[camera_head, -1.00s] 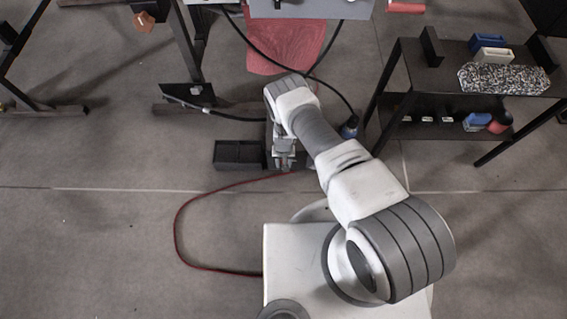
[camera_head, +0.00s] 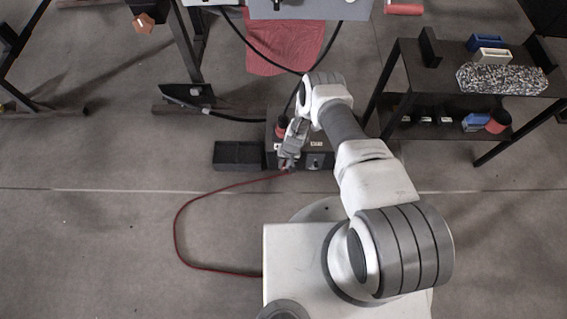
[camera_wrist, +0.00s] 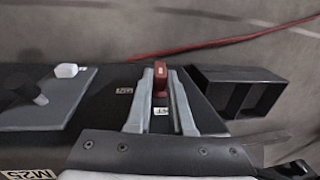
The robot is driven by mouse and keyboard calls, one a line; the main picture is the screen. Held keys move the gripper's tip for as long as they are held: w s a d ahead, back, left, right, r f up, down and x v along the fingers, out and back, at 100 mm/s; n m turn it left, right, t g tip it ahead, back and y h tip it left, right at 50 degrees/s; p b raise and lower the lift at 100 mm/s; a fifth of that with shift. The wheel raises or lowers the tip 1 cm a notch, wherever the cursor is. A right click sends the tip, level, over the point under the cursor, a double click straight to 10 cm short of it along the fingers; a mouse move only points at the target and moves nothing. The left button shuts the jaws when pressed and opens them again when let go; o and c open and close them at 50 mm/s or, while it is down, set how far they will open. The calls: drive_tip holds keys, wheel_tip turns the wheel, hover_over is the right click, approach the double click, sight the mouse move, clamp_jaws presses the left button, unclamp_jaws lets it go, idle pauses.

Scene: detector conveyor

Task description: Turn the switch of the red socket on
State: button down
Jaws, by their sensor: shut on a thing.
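A black box (camera_head: 320,146) with pale labels stands on the floor in the head view, partly covered by my arm. A red round part (camera_head: 281,129), perhaps the red socket, shows on its far left. My gripper (camera_head: 287,165) points down at the box's near side. In the wrist view, my gripper (camera_wrist: 161,84) is shut on a small red block (camera_wrist: 161,75), which looks like the switch. The fingers lie along both its sides. Its exact turn angle is hard to tell.
A grey plate with a black knob (camera_wrist: 33,90) lies left of the fingers in the wrist view. A black open bin (camera_head: 239,153) adjoins the box. A red cable (camera_head: 176,222) curves over the floor. A black shelf (camera_head: 470,84) stands at the right.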

drive_tip(key=shift+s+d+f+y, duration=0.25)
drive_tip(key=shift+s+y, duration=0.15)
drive_tip(key=shift+y, duration=0.6)
drive_tip(key=shift+w+y, duration=0.1)
drive_tip(key=shift+y, duration=0.3)
drive_tip(key=c, duration=1)
unclamp_jaws()
drive_tip(key=shift+o, duration=1)
drive_tip(key=shift+w+r, duration=0.1)
drive_tip(key=shift+w, duration=0.05)
drive_tip(key=p+v, duration=0.6)
drive_tip(key=v, duration=1.1)
drive_tip(key=shift+r+p, duration=0.25)
drive_tip(key=shift+p, duration=0.15)
drive_tip(key=shift+d, duration=0.15)
